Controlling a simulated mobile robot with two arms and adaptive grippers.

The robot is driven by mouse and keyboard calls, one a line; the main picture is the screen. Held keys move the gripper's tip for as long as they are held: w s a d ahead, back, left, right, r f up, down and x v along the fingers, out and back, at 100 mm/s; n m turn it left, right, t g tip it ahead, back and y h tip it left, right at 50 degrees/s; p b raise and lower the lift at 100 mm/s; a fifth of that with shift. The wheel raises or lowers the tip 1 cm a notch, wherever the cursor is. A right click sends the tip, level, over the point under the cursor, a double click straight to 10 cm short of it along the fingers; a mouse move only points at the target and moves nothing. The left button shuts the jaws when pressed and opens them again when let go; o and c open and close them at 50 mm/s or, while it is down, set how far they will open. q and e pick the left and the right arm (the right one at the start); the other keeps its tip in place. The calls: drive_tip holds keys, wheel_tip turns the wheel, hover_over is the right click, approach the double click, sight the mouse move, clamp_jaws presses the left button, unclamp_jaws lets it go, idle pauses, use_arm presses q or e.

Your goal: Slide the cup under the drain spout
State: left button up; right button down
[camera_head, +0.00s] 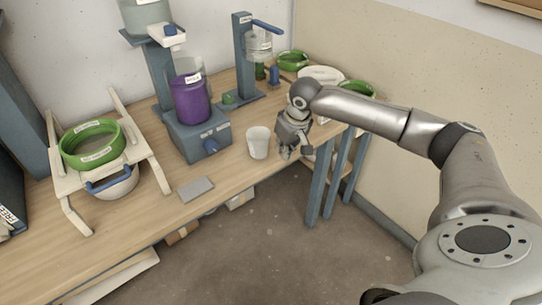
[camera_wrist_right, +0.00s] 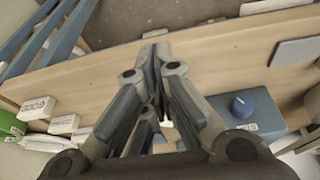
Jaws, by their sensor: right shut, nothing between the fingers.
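A small white cup (camera_head: 258,142) stands upright on the wooden table near its front edge, in the head view. My right gripper (camera_head: 286,154) is shut and empty, pointing down just to the right of the cup; whether they touch is unclear. In the right wrist view my gripper (camera_wrist_right: 155,52) shows with its fingers together over the tabletop, and the cup is mostly or wholly hidden. I cannot make out a drain spout clearly. My left gripper is out of view.
A flat grey plate (camera_head: 196,189) lies at the front edge. A white rack (camera_head: 64,195) with a green ring (camera_head: 92,143) stands at left. A blue-grey stand (camera_head: 243,60) with a clear vessel is behind the cup. Green-rimmed bowls (camera_head: 293,60) sit at the back right.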

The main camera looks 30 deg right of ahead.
sight(259, 144)
drive_tip(key=w+f, duration=0.1)
drive_tip(key=f, duration=0.1)
drive_tip(key=w+f, duration=0.2)
drive_tip(key=f, duration=0.1)
drive_tip(key=w+f, duration=0.1)
drive_tip(key=f, duration=0.1)
drive_tip(key=shift+w+a+f, duration=0.1)
drive_tip(key=shift+w+f, duration=0.05)
drive_tip(key=shift+w, duration=0.1)
drive_tip(key=shift+w+p, duration=0.3)
drive_tip(key=shift+w, duration=0.55)
